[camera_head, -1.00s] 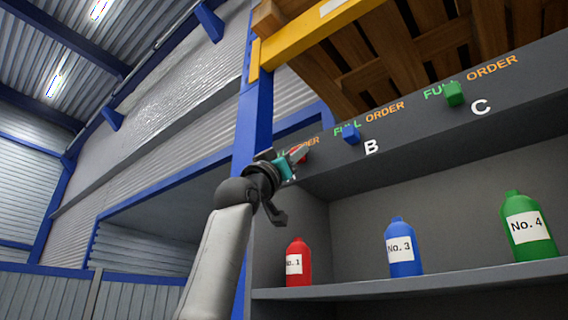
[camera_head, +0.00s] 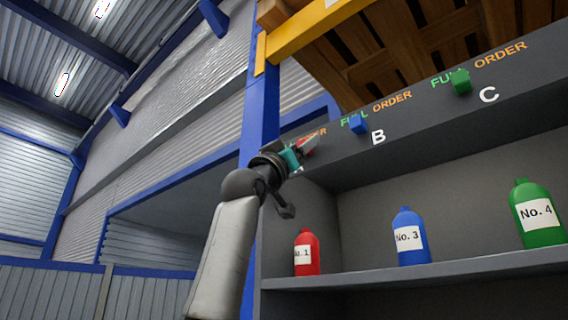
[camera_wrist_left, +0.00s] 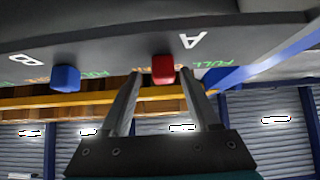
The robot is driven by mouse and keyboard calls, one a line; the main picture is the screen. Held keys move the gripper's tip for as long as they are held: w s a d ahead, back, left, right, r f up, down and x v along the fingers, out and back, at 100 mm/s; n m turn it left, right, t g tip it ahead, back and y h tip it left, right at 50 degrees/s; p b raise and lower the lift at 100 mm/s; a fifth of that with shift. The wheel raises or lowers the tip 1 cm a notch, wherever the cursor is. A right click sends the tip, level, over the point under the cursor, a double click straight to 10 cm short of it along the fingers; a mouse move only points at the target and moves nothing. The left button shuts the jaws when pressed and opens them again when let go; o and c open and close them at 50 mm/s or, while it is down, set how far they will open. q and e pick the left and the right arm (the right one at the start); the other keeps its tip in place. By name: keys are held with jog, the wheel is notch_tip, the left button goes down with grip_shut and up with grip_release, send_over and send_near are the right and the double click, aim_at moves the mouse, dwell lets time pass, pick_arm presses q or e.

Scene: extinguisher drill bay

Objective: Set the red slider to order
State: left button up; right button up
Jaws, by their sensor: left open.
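The red slider (camera_wrist_left: 163,69) shows in the wrist view on the dark panel beside the upside-down letter A, to its left. Green FULL lettering (camera_wrist_left: 213,64) is to its right. In the head view only part of the red slider (camera_head: 309,145) shows below the orange ORDER lettering (camera_head: 314,132); my left gripper hides the rest. My left gripper (camera_head: 302,150) is open at the panel. In the wrist view its fingertips (camera_wrist_left: 160,74) lie on either side of the slider. I cannot tell whether they touch it. My right gripper is not in view.
Right of the red slider are the blue slider (camera_head: 358,124), near FULL, and the green slider (camera_head: 460,81). Red (camera_head: 307,253), blue (camera_head: 409,237) and green (camera_head: 537,212) bottles stand on the shelf (camera_head: 420,271) below. A blue post (camera_head: 263,100) rises behind my gripper.

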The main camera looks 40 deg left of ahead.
pick_arm(q)
jog(key=b+v, duration=0.8)
jog(key=v, duration=0.6)
jog(key=shift+f, duration=0.2)
